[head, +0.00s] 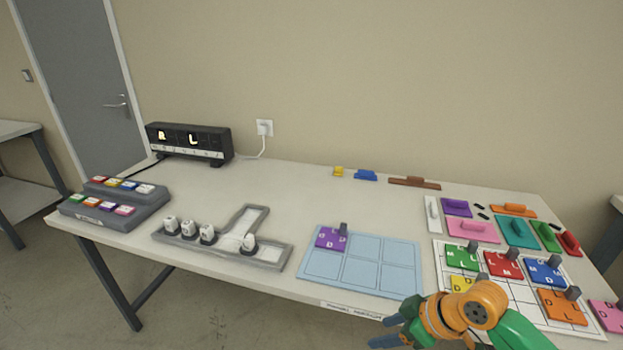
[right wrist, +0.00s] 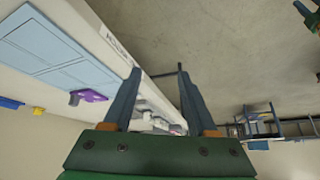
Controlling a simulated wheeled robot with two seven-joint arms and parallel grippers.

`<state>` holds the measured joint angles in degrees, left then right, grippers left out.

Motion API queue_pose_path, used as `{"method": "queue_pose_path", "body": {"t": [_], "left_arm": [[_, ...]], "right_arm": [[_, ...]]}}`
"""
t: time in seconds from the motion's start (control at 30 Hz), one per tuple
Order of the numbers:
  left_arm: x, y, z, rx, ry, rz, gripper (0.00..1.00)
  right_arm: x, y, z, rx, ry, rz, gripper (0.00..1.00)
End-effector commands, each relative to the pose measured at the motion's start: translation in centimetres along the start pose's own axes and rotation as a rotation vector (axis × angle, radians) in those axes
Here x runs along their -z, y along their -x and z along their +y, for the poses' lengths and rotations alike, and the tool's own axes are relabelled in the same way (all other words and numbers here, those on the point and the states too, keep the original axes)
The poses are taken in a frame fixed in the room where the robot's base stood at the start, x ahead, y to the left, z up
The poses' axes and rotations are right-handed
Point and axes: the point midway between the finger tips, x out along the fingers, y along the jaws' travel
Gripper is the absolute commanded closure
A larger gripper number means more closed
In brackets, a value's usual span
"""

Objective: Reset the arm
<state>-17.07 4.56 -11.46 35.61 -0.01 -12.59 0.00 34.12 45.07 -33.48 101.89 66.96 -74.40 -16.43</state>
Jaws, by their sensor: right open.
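My right gripper (head: 396,328) shows at the lower right of the head view, at the table's front edge, below the light-blue grid board. It points to the left. In the right wrist view its two fingers (right wrist: 160,95) stand apart with nothing between them. The orange and green right arm comes in from the lower right and hides part of the white grid board (head: 441,276) behind it.
The light-blue board (head: 384,273) holds one purple tile (head: 330,239). Several lettered tiles with knobs, such as a red one (head: 502,265), stand close to my right arm. A grey T-shaped tray (head: 262,214), button steps (head: 113,203) and a black display (head: 190,141) are further left.

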Motion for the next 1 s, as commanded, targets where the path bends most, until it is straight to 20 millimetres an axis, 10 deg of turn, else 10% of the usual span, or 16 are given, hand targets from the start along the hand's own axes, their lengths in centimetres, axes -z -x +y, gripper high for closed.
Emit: {"method": "queue_pose_path", "body": {"t": [0.17,0.37,0.7,0.83,1.0], "left_arm": [[0.0,0.0,0.0,0.000,0.000,-0.001,0.50],[-0.1,0.0,0.0,0.000,0.000,-0.002,0.50],[-0.2,0.0,0.0,0.000,0.000,-0.004,0.50],[-0.2,0.0,0.0,0.000,0.000,-0.004,0.50],[-0.2,0.0,0.0,0.000,0.000,-0.005,0.50]], "right_arm": [[-3.8,-5.5,3.1,-0.106,-0.232,0.023,0.42],[-14.6,-12.8,3.2,-0.259,-0.482,-0.057,0.42],[-36.4,-18.4,-13.5,-0.322,-0.623,-0.370,0.42],[-39.8,-18.0,-19.2,-0.282,-0.619,-0.433,0.42],[-41.0,-17.7,-21.7,-0.261,-0.615,-0.456,0.42]]}}
